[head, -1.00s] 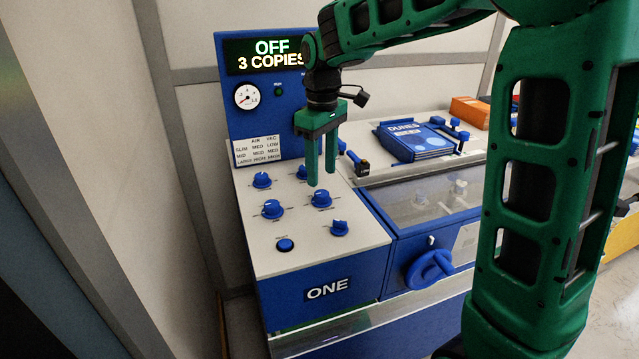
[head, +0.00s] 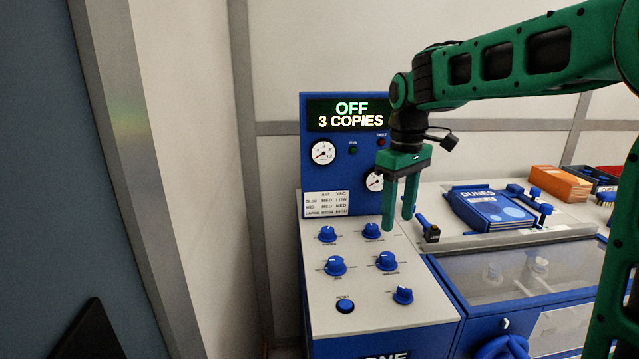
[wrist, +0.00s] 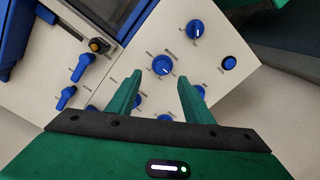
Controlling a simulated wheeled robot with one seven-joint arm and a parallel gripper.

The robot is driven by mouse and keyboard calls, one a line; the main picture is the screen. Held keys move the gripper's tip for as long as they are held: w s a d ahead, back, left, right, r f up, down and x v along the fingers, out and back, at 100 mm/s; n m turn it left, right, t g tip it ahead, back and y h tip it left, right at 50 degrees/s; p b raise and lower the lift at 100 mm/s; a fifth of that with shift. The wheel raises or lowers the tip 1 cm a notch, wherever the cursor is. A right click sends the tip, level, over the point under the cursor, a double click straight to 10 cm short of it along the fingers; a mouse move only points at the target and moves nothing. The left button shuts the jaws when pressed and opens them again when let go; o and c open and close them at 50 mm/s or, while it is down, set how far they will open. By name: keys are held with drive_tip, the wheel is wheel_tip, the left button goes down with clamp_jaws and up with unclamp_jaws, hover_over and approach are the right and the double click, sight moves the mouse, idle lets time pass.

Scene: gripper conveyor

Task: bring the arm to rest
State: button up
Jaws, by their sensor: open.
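My gripper (head: 398,228) is open and empty, its two green fingers pointing down above the white control panel (head: 385,308) of the blue machine. In the wrist view its fingers (wrist: 160,85) are apart, with a blue knob (wrist: 162,66) showing beyond and between the tips. Nothing is between the jaws. My green arm reaches in from the upper right. In the head view the fingers stand just above and behind a blue knob (head: 386,261); I cannot tell the exact gap.
The display (head: 348,115) reads OFF, 3 COPIES. Several other knobs and a reset button (head: 345,306) sit on the panel. A blue book labelled DUNES (head: 490,208) lies to the right, behind a clear-topped compartment (head: 510,272). An orange box (head: 560,183) is at the back right.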

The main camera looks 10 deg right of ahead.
drive_tip(key=s+d+f+m, duration=0.3)
drive_tip(key=s+d+m, duration=0.3)
drive_tip(key=s+d, duration=0.6)
drive_tip(key=s+d+f+m, duration=0.2)
drive_tip(key=s+f+m, duration=0.1)
drive_tip(key=s, duration=0.6)
drive_tip(key=s+d+f+m, duration=0.2)
drive_tip(key=s+f+m, duration=0.1)
drive_tip(key=s, duration=0.7)
drive_tip(key=shift+f+m, duration=0.4)
drive_tip(key=shift+f, duration=0.2)
drive_tip(key=shift+w+f, duration=0.25)
drive_tip(key=shift+w, duration=0.3)
